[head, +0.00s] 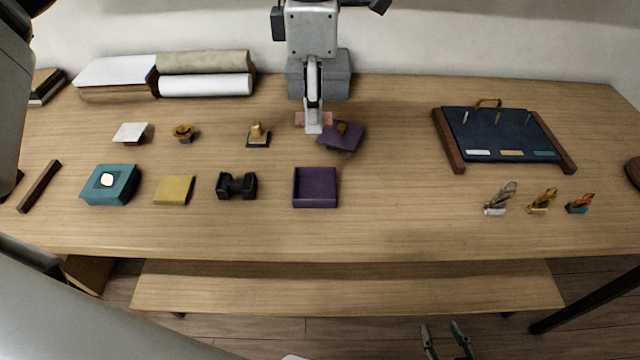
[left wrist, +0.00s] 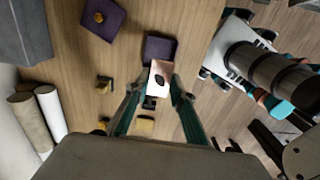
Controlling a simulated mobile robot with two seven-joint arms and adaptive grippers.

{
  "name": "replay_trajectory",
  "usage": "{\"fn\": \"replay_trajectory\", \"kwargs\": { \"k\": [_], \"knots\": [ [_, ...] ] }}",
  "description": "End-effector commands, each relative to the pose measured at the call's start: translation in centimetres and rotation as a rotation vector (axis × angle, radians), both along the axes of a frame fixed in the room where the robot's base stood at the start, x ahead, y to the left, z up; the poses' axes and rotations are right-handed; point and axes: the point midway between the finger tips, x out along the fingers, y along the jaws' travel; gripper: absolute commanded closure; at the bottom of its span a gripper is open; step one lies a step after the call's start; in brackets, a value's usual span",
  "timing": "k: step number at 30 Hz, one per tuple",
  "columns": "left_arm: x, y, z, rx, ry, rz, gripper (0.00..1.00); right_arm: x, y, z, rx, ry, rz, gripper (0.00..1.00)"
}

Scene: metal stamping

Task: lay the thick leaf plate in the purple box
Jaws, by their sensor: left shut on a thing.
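My left gripper (head: 313,126) is shut on a small pinkish copper plate (head: 300,119) and holds it raised above the table. In the left wrist view, the plate (left wrist: 161,70) sits between the fingers and bears a dark leaf shape. The open purple box (head: 315,188) stands at the middle of the table; in the left wrist view, the box (left wrist: 160,47) lies just beyond the plate. Its interior looks empty in the head view. A purple lid (head: 333,140) with a knob lies behind it, partly covered by the gripper. My right gripper (head: 446,340) is open and low at the front.
A black dumbbell-shaped stand (head: 237,186), a yellow block (head: 175,190) and a teal box (head: 110,185) stand left of the purple box. A gold stamp (head: 258,135) and grey box (head: 337,75) are behind. A dark rack (head: 500,135) is at right.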

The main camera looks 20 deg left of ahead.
Motion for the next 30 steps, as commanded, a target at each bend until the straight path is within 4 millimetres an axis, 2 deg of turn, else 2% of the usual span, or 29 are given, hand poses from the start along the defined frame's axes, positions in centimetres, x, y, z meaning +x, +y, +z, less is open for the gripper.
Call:
{"fn": "replay_trajectory", "kwargs": {
  "k": [1, 3, 13, 17, 23, 30],
  "knots": [
    [-0.1, 0.0, -1.5, 0.0, 0.006, -0.003, 0.99, 0.0, 0.0, -0.2, 0.0, 0.001, 0.0, 0.6],
    [-0.1, 0.0, -3.3, 0.001, 0.007, -0.003, 0.99, 0.0, 0.0, -0.3, 0.0, 0.001, 0.0, 0.6],
    [-0.1, 0.1, -10.9, 0.0, 0.005, -0.004, 0.99, -0.1, 0.0, -0.5, 0.001, 0.002, 0.0, 0.6],
    [-0.1, 0.0, -12.7, 0.0, 0.003, -0.004, 0.99, -0.1, 0.0, -0.5, 0.001, 0.002, 0.0, 0.6],
    [0.0, 0.0, -13.8, 0.0, 0.001, -0.005, 0.99, -0.1, 0.0, -0.5, 0.001, 0.002, 0.0, 0.6],
    [-0.1, 0.0, -17.0, 0.001, 0.003, -0.004, 0.99, -0.1, 0.0, -0.5, 0.001, 0.002, 0.0, 0.6]
  ]
}}
